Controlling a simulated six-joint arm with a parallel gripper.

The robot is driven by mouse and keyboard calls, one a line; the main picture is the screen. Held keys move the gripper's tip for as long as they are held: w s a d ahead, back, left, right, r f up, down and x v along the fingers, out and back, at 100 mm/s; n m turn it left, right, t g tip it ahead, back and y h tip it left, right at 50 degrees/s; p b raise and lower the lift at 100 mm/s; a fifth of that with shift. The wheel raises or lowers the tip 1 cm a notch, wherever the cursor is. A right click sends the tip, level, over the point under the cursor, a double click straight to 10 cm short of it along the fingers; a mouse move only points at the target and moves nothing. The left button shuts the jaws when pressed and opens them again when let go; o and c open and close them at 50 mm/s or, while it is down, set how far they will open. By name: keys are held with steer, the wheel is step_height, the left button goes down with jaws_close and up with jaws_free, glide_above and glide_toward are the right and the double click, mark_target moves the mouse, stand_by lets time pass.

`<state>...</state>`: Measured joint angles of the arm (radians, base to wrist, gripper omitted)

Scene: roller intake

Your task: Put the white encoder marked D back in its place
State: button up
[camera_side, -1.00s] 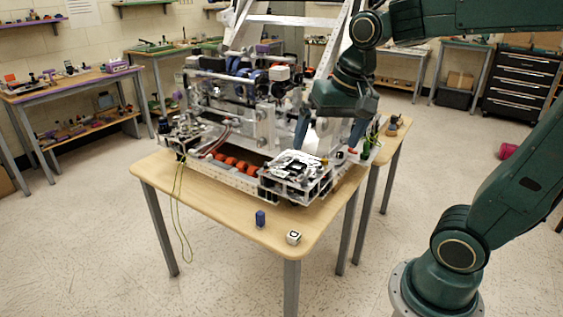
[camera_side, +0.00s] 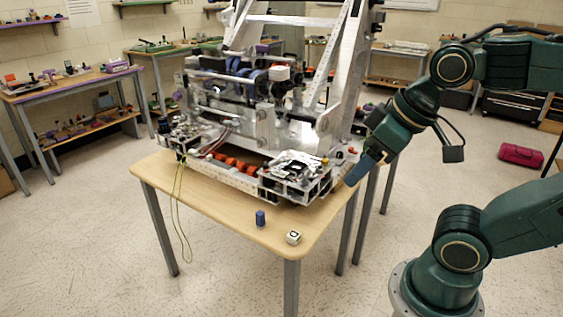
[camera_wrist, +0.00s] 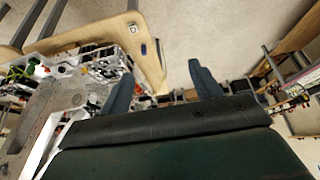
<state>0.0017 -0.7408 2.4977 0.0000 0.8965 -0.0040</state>
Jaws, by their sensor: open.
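The white encoder (camera_side: 293,237), a small cube with a dark mark on its face, sits on the front right corner of the wooden table (camera_side: 225,222). The mark is too small to read for certain. It also shows as a small white spot in the wrist view (camera_wrist: 132,27). My gripper (camera_side: 358,178) is off the table's right side, apart from the encoder, with its blue fingers pointing down and left. In the wrist view my gripper (camera_wrist: 162,82) has its two fingers spread with nothing between them. The encoder's place cannot be picked out.
A small blue cylinder (camera_side: 260,218) stands left of the encoder. The large metal robot assembly (camera_side: 265,120) with orange rollers (camera_side: 232,163) fills the back of the table. A thin yellow cable (camera_side: 176,205) hangs over the front edge. The front strip of table is mostly clear.

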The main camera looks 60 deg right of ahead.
steer(key=shift+w+d+f, duration=0.1)
steer(key=shift+w+d, duration=0.05)
steer(key=shift+w, duration=0.45)
steer(key=shift+c, duration=0.7)
steer(key=g, duration=0.6)
glide_above(294, 234)
step_height(294, 234, down, 27)
steer(key=shift+r, duration=0.2)
steer(key=shift+f, duration=0.2)
steer(key=shift+f, duration=4.8)
